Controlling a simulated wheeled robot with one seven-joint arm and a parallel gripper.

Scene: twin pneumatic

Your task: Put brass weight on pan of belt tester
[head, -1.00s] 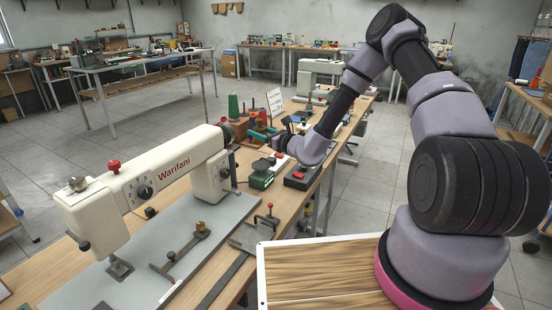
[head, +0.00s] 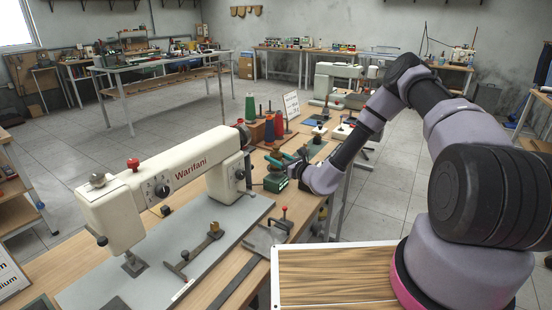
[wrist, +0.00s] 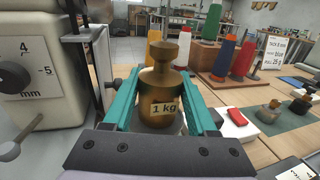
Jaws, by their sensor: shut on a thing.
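The brass weight (wrist: 163,95), marked 1 kg, stands upright between the two teal fingers of my gripper (wrist: 158,82) in the wrist view. The fingers are shut on its sides. A grey round surface, apparently the pan (wrist: 143,128), shows partly below the weight; I cannot tell whether they touch. In the head view my gripper (head: 285,160) is just over a small green device (head: 275,184) on the bench, apparently the belt tester. The fingers and arm hide its top, and the weight cannot be made out there.
The white Warifani sewing machine (head: 175,175) stands close on the left. Thread spools, including a green one (head: 250,107), and a white sign (head: 291,104) stand behind. A white block with a red top (wrist: 236,120) is to the right in the wrist view.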

